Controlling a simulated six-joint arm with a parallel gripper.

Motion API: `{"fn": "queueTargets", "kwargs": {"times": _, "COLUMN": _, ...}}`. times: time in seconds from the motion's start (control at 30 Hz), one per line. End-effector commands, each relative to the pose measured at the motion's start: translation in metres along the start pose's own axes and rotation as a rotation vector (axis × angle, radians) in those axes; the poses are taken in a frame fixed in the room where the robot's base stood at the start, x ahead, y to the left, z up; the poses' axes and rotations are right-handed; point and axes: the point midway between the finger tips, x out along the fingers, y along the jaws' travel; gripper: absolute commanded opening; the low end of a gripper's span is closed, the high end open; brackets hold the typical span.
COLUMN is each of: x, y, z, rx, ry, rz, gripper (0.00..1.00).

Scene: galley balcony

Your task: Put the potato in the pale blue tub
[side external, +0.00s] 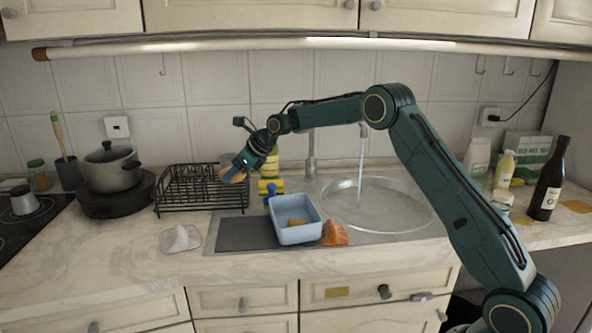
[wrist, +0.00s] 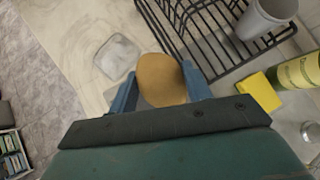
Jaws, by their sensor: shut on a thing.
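My gripper (side external: 236,174) is shut on a tan, oval potato (side external: 230,175), held up in the air by the front right of the dish rack. In the wrist view the potato (wrist: 162,80) sits between the two blue fingers of my gripper (wrist: 160,92). The pale blue tub (side external: 297,236) stands on the sink's drainboard, lower and to the right of my gripper. A brown, rounded thing (side external: 295,222) lies inside the tub. The tub does not show in the wrist view.
A black wire dish rack (side external: 185,193) stands left of my gripper, with a grey cup (wrist: 262,16) in it. A yellow sponge (wrist: 259,92) and a green-yellow bottle (wrist: 298,72) are nearby. An orange cloth (side external: 334,233) lies right of the tub. The round sink basin (side external: 385,215) is farther right.

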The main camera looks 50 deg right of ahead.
Motion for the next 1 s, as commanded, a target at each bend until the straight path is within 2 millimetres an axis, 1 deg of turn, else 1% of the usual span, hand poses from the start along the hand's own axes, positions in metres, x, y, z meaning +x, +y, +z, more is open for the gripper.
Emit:
{"fn": "queueTargets", "kwargs": {"times": 0.03, "x": 0.007, "y": 0.002, "z": -0.007, "rx": 0.000, "ry": 0.002, "rz": 0.002, "gripper": 0.23}}
{"fn": "queueTargets", "kwargs": {"times": 0.3, "x": 0.043, "y": 0.007, "z": -0.044, "rx": 0.000, "ry": 0.001, "rz": 0.001, "gripper": 0.23}}
{"fn": "queueTargets", "kwargs": {"times": 0.5, "x": 0.064, "y": 0.009, "z": -0.064, "rx": -0.001, "ry": 0.000, "rz": 0.000, "gripper": 0.23}}
{"fn": "queueTargets", "kwargs": {"times": 0.6, "x": 0.069, "y": 0.010, "z": -0.069, "rx": -0.002, "ry": 0.000, "rz": 0.000, "gripper": 0.23}}
{"fn": "queueTargets", "kwargs": {"times": 0.87, "x": 0.072, "y": 0.010, "z": -0.071, "rx": -0.002, "ry": -0.002, "rz": 0.000, "gripper": 0.23}}
{"fn": "queueTargets", "kwargs": {"times": 1.0, "x": 0.079, "y": 0.011, "z": -0.079, "rx": -0.001, "ry": 0.000, "rz": 0.000, "gripper": 0.23}}
